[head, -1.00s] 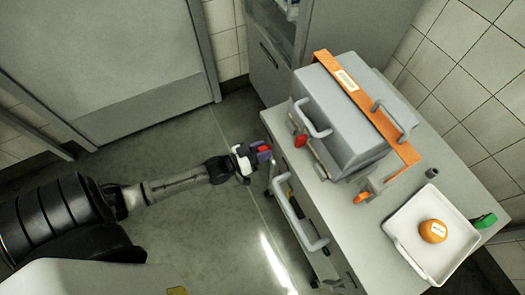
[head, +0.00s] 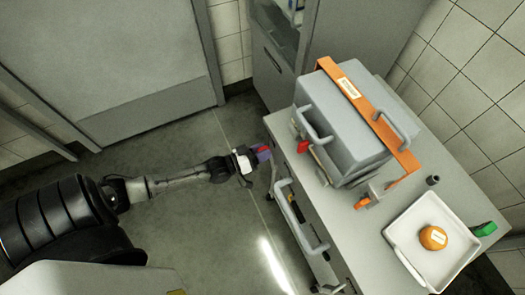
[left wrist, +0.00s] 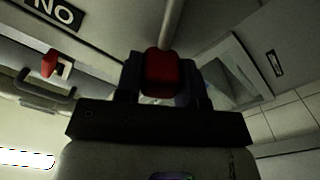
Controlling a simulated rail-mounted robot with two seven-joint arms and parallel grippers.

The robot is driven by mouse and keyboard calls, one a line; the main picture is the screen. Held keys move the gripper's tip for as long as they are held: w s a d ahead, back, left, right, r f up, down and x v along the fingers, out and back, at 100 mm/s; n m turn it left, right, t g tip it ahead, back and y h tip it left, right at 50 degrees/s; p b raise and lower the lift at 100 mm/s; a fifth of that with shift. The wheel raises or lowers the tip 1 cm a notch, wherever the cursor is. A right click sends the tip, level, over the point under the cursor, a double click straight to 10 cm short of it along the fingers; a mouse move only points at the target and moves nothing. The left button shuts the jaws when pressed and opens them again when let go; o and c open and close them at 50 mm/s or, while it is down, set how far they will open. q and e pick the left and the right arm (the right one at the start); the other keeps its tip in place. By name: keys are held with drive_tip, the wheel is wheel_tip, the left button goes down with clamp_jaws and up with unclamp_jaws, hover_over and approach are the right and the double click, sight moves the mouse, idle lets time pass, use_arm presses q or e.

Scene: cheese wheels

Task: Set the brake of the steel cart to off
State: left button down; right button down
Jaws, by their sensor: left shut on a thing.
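The steel cart (head: 440,186) stands at the right in the head view, with a pale top and a handle bar (head: 296,218) on its near left side. My left gripper (head: 252,158) is at the cart's far left corner, below the top. It is shut on a red knob (head: 263,154), which shows between the fingers in the left wrist view (left wrist: 163,72). A dark plate with inverted-looking letters "NO" (left wrist: 55,13) is at the upper left there. My right gripper is not in view.
A grey box (head: 345,120) with an orange strap stands on the cart. A white tray (head: 403,229) with an orange round thing (head: 433,238) is at the cart's near right. A grey cabinet (head: 269,58) stands behind. The floor left of the cart is clear.

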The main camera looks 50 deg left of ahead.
use_arm(q)
drive_tip(key=c, duration=0.7)
unclamp_jaws()
drive_tip(key=shift+p+v, duration=1.45)
drive_tip(key=shift+v, duration=5.45)
